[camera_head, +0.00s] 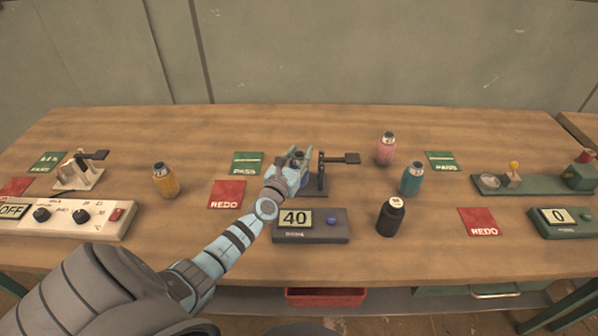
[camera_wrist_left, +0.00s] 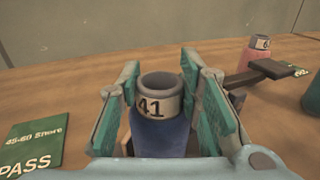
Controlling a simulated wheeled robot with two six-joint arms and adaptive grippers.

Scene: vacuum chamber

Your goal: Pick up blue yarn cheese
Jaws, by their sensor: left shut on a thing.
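The blue yarn cheese (camera_wrist_left: 160,132) stands upright between my left gripper's fingers in the wrist view, with a grey tube top and a pale band marked 41. My left gripper (camera_wrist_left: 160,105) is shut on it, one teal finger pad on each side. In the head view my left gripper (camera_head: 299,160) is at the dark tester stand (camera_head: 317,180) in the middle of the table, hiding most of the blue yarn. I cannot tell whether the yarn touches the stand or table. My right gripper is not in view.
The middle tester's display box (camera_head: 310,228) reads 40. Yellow (camera_head: 165,180), pink (camera_head: 386,149), teal (camera_head: 411,180) and black (camera_head: 391,216) yarn cheeses stand around it. Green PASS (camera_head: 247,164) and red REDO (camera_head: 226,195) mats lie left of the gripper. Other testers stand at both sides.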

